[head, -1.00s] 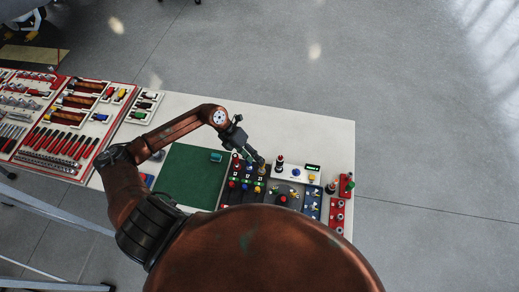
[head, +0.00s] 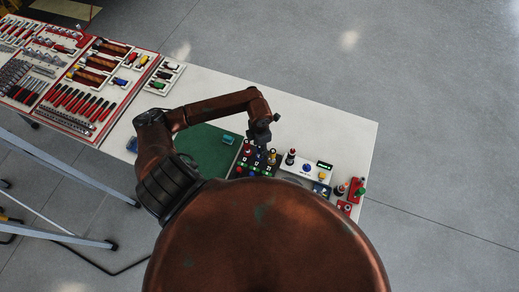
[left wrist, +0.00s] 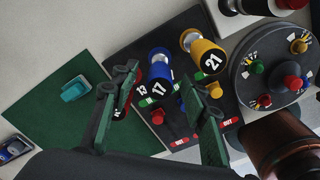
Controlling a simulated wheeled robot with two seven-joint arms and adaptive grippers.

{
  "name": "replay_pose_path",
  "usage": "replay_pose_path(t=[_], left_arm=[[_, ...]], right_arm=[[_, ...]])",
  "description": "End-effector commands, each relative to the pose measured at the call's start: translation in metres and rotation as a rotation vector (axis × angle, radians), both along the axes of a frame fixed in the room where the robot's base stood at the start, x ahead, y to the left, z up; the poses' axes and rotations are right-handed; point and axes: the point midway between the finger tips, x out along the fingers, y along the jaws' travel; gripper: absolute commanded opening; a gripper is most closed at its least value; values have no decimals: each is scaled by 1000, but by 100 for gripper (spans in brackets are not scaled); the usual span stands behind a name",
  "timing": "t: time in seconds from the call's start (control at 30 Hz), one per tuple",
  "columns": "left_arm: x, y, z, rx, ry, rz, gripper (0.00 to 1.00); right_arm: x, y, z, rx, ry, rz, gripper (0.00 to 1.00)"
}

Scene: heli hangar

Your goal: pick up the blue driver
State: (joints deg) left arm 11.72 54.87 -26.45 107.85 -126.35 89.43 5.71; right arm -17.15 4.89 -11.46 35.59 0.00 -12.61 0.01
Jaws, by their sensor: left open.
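The blue driver (left wrist: 160,70) stands in a dark rack, its dark end cap marked 17 facing me in the left wrist view. My left gripper (left wrist: 160,88) is open, with one finger on each side of the blue driver's cap; I cannot tell whether they touch it. The yellow driver (left wrist: 202,52), marked 21, stands just right of it. A red driver (left wrist: 124,98), marked 13, is partly hidden behind the left finger. In the head view my left gripper (head: 261,140) is over the rack (head: 240,167) and hides the blue driver. My right gripper is not in view.
A green mat (head: 205,152) with a teal block (head: 228,139) lies left of the rack. A round dial fixture (left wrist: 270,65) stands close on the right. Tool trays (head: 85,90) fill the bench's left end. The bench top (head: 290,122) behind the rack is clear.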

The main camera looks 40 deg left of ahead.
Motion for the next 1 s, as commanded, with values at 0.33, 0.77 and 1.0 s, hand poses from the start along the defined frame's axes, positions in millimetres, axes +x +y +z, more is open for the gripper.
replay_pose_path(t=[0.33,0.77,1.0], left_arm=[[0,0,-5,0,0,-1,38],[0,0,-5,0,0,0,8],[0,0,-5,0,-1,0,0]], right_arm=[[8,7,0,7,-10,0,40],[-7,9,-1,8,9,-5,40],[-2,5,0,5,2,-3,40]])
